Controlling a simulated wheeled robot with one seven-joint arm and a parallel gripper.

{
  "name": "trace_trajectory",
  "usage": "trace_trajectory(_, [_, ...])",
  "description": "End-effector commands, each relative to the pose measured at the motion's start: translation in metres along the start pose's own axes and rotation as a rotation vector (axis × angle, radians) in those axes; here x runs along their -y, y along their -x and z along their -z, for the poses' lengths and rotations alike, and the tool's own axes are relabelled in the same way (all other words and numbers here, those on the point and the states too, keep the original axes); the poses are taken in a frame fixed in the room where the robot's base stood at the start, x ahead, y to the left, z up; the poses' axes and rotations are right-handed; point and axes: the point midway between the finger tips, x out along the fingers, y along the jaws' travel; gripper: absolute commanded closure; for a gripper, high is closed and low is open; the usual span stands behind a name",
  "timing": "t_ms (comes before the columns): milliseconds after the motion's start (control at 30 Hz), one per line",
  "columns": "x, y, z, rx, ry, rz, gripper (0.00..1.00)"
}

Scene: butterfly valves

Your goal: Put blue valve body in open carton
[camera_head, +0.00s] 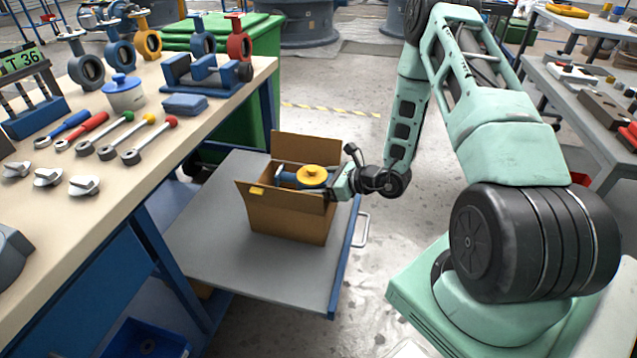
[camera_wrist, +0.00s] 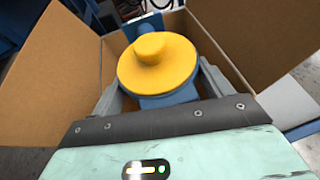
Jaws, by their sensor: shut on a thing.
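The open carton (camera_head: 288,220) is a brown cardboard box with raised flaps on a low grey shelf. Its walls also show in the wrist view (camera_wrist: 45,75). My gripper (camera_head: 325,183) reaches in from the right at the carton's top. It is shut on the blue valve body (camera_head: 288,180), which carries a round yellow cap (camera_head: 312,173). In the wrist view the blue valve body (camera_wrist: 150,25) and yellow cap (camera_wrist: 158,65) sit between my fingers, within the carton's opening. The carton's floor is hidden, so I cannot tell whether the body touches it.
The grey shelf (camera_head: 225,265) has free room around the carton. A green bin (camera_head: 275,40) stands behind. Another bench (camera_head: 590,110) is at right.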

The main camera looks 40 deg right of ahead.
Motion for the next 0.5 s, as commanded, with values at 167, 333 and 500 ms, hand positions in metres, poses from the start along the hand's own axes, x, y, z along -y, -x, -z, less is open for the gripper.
trace_trajectory(167, [0.0,-0.002,0.003,0.003,0.001,0.0,0.63])
trace_trajectory(333, [0.0,-0.004,0.007,0.004,0.001,0.0,0.63])
trace_trajectory(500, [0.0,-0.005,0.01,0.004,0.001,0.0,0.63])
